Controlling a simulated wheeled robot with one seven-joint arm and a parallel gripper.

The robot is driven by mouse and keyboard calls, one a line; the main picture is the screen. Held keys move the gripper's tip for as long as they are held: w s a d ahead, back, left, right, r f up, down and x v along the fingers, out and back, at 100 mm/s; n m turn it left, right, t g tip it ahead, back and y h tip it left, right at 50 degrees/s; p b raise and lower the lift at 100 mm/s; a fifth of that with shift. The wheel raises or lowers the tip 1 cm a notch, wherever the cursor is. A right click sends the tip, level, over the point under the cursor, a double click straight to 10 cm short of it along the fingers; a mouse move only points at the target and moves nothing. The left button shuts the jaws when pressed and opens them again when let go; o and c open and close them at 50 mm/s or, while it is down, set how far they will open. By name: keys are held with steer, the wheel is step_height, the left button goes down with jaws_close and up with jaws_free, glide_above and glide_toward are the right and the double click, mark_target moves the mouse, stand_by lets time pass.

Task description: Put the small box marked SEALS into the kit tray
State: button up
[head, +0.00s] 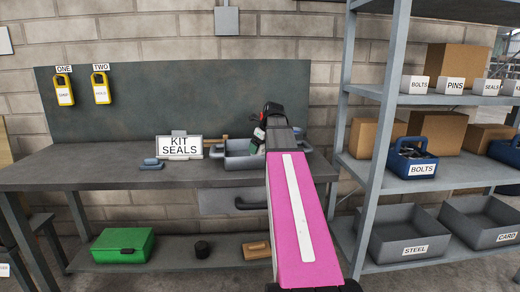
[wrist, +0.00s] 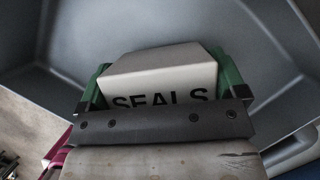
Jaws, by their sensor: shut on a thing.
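The small white box marked SEALS (wrist: 158,70) is between the green-padded fingers of my gripper (wrist: 163,82) in the wrist view, and the gripper is shut on it. The grey kit tray (head: 236,163) stands on the workbench in the head view. Its grey walls and floor (wrist: 62,42) fill most of the wrist view around the box. My gripper (head: 260,138) is at the tray in the head view, partly hidden by my pink arm. I cannot tell whether the box touches the tray floor.
A shelf rack (head: 378,150) stands right, with small boxes including another SEALS box (head: 488,88) and a blue BOLTS bin (head: 414,160).

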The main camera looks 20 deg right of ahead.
steer(key=shift+f, duration=0.4)
steer(key=shift+f, duration=0.1)
steer(key=o, duration=0.8)
steer(key=v, duration=1.2)
